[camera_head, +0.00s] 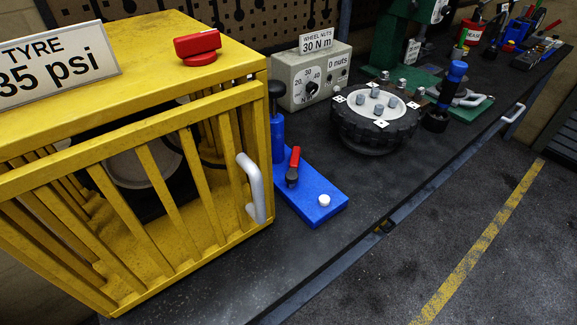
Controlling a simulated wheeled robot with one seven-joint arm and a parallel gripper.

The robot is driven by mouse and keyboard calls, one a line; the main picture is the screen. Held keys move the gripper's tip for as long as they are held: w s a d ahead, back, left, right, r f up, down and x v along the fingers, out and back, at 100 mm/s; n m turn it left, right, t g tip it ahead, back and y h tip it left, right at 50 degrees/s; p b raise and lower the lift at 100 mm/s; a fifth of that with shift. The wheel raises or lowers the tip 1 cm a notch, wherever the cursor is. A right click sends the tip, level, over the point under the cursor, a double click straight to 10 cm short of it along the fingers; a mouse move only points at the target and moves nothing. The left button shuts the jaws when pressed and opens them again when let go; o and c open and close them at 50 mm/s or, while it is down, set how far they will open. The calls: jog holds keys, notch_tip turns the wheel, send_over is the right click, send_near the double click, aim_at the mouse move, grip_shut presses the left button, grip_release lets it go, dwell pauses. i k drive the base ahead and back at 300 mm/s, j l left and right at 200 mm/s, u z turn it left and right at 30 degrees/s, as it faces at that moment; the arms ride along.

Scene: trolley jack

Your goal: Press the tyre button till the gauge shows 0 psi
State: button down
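A white sign (52,66) on top of the yellow cage reads "TYRE" and "35 psi"; its left edge is cut off by the picture. A red knob or handle (198,46) sits on the cage top near its right back corner. The yellow barred cage (190,80) has its barred front standing across the opening, with a grey handle (253,188) at its right side. A dark round thing with a pale centre (135,165) shows partly between the bars. A blue base (312,197) beside the cage carries a small white button (324,200) and a red-tipped lever (294,165). My gripper is not in view.
A grey dial box (312,82) with a "30 N m" sign and a "0 nuts" label stands behind. A black knobbly wheel (372,130), a blue-handled tool (455,75) and several other tools line the dark bench (400,190). The floor in front is clear.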

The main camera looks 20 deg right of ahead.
aim_at(323, 200)
jog(key=i+l+z, duration=0.15)
jog(key=z, duration=0.2)
jog(key=i+l+z, duration=0.15)
jog(key=z, duration=0.2)
jog(key=i+l+z, duration=0.1)
jog(key=z, duration=0.25)
jog(key=i+u, duration=0.3)
jog(key=i+l+u, duration=0.1)
jog(key=u, duration=0.2)
